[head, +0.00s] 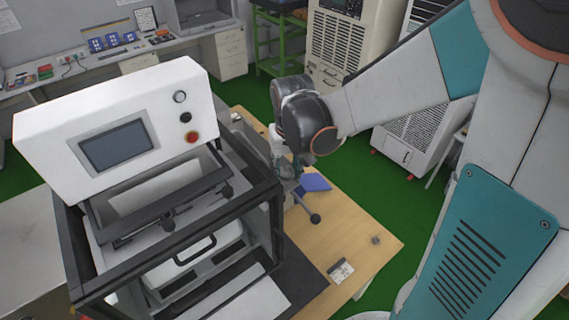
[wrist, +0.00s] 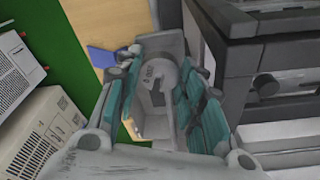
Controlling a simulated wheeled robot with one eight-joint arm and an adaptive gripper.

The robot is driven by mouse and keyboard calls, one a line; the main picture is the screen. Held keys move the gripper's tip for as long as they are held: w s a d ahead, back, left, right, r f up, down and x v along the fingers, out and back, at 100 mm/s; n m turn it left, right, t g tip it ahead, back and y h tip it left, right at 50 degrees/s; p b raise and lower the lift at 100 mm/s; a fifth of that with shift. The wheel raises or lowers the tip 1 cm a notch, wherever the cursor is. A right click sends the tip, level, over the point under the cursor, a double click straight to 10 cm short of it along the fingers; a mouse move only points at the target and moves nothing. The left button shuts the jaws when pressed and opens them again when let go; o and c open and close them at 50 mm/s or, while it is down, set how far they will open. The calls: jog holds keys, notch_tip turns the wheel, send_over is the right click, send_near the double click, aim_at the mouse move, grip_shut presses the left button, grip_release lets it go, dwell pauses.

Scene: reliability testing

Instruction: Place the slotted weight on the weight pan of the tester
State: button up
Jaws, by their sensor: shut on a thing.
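The tester (head: 110,120) stands at the left of the head view, a dark frame with a white control box on top. In the wrist view its dark frame (wrist: 245,75) fills the right side, beside my gripper. My gripper (wrist: 158,80) has its teal fingers around a grey metal piece with dark markings, which appears to be the slotted weight (wrist: 158,68). In the head view, my gripper (head: 280,150) is beside the tester's right side, partly hidden by my wrist; the weight cannot be made out there. I cannot pick out the weight pan for certain.
A wooden table (head: 345,235) lies under and right of the tester. A blue item (head: 314,182) and a small pale block (head: 341,271) lie on it. A dark knob (head: 315,218) sticks out near the tester. White cabinets (head: 350,40) stand behind on green floor.

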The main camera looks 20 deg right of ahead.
jog(key=o, duration=1.4)
jog(key=shift+d, duration=0.1)
jog(key=shift+r, duration=0.35)
jog(key=r, duration=0.3)
jog(key=s+r, duration=0.1)
jog(key=r, duration=0.3)
jog(key=s+r, duration=0.1)
jog(key=r, duration=0.3)
